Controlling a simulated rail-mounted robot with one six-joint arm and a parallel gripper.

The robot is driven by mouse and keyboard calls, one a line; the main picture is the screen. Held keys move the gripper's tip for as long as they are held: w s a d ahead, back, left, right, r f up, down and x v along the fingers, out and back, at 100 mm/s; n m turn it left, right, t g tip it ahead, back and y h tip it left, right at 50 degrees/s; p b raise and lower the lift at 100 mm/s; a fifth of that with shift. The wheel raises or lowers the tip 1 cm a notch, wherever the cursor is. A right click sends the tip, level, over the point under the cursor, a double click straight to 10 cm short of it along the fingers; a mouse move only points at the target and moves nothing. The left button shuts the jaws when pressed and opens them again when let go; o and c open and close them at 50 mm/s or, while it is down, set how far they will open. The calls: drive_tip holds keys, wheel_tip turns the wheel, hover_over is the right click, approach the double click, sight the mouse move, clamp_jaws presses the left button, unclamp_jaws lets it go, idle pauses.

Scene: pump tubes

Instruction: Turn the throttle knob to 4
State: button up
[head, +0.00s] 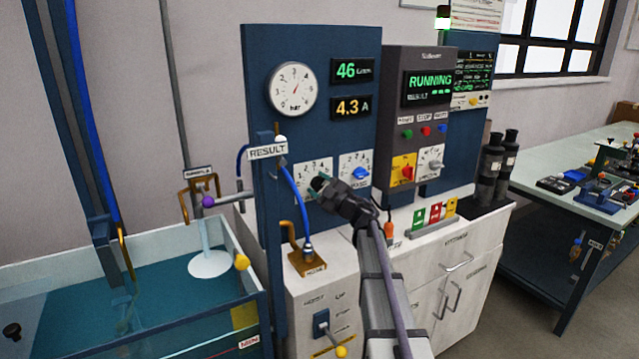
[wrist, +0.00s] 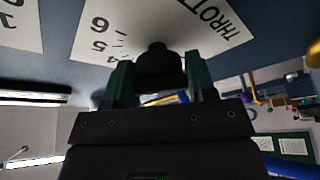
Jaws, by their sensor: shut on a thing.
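The throttle plate (head: 313,167), white with printed numbers, is on the blue panel under the round gauge. My gripper (head: 322,186) reaches it from the lower right and covers the knob in the head view. In the wrist view the dark throttle knob (wrist: 158,66) sits between the two green fingers of my gripper (wrist: 158,76), which are shut on it. The plate (wrist: 205,25) shows there with 6, 5 and a partly covered 4 to the left of the knob. The knob's pointer is hidden, so its setting cannot be read.
A plate with a blue knob (head: 360,173) is close to the right of my gripper. The bar gauge (head: 292,90) and readouts of 46 and 4.3 A are above. A blue hose (head: 293,190) hangs just left. A grey box (head: 419,120) reads RUNNING.

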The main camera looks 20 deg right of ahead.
drive_tip(key=shift+n+g+p, duration=0.35)
drive_tip(key=shift+n+g, duration=0.05)
drive_tip(key=shift+n, duration=0.8)
drive_tip(key=shift+y, duration=0.4)
drive_tip(key=o, duration=0.9)
drive_tip(key=shift+o, duration=0.2)
drive_tip(key=b+v, duration=0.2)
drive_tip(key=v, duration=0.8)
drive_tip(key=shift+s+d, duration=0.15)
drive_tip(key=shift+s, duration=0.2)
